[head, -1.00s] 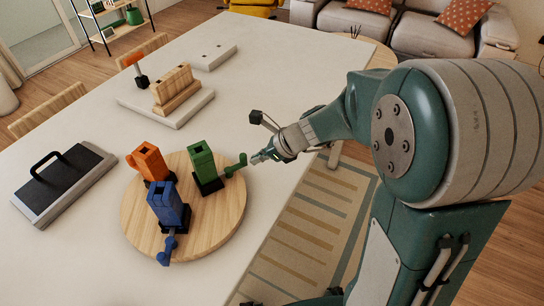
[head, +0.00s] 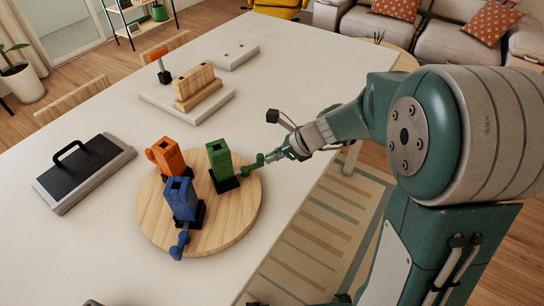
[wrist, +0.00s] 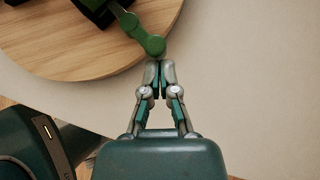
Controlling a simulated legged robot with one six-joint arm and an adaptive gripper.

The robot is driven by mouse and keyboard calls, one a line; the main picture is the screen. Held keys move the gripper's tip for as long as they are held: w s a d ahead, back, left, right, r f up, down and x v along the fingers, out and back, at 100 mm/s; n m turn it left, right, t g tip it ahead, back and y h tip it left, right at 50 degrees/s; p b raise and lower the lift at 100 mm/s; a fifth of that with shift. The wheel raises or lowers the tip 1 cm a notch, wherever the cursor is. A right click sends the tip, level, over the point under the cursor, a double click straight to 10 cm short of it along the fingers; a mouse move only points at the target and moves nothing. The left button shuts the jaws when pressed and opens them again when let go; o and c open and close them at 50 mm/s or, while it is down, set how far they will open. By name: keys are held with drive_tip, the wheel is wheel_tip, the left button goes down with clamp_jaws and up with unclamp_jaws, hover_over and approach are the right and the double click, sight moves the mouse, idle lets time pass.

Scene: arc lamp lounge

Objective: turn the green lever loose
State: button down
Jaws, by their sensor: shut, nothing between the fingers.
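The green lever (head: 254,163) sticks out to the right from the base of an upright green block (head: 220,160) on a round wooden board (head: 232,212). My gripper (head: 270,157) is at the lever's outer end, coming from the right. In the wrist view the lever (wrist: 138,30) runs down to a rounded knob, and the shut fingertips (wrist: 158,65) sit just below this knob, touching or almost touching it. Nothing shows between the fingers. An orange block (head: 168,157) and a blue block (head: 182,200) with its own blue lever (head: 180,242) stand on the same board.
A black-topped box with a handle (head: 85,172) lies to the left on the white table (head: 90,245). Behind are a white base with wooden blocks (head: 190,105) and a flat white plate (head: 232,56). Bare tabletop lies around the board; the table's edge is right of it.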

drive_tip(key=shift+w+n+g, duration=0.35)
drive_tip(key=shift+n+g, duration=0.05)
drive_tip(key=shift+n, duration=0.1)
drive_tip(key=w+n+g, duration=0.2)
drive_tip(key=n, duration=0.1)
drive_tip(key=shift+a, duration=0.4)
drive_tip(key=n+g, duration=0.1)
drive_tip(key=w+a+n+g, duration=0.1)
drive_tip(key=n+g, duration=0.1)
drive_tip(key=shift+w+a+n, duration=0.15)
drive_tip(key=shift+w+n, duration=0.15)
drive_tip(key=a+n+g, duration=0.1)
drive_tip(key=w+a+n+g+h, duration=0.1)
drive_tip(key=n, duration=0.1)
drive_tip(key=a+n+g+h, duration=0.1)
drive_tip(key=n, duration=0.1)
drive_tip(key=shift+w, duration=0.3)
drive_tip(key=shift+w+a+g, duration=0.15)
drive_tip(key=shift+a+g, duration=0.15)
drive_tip(key=shift+a, duration=0.3)
drive_tip(key=shift+s, duration=0.8)
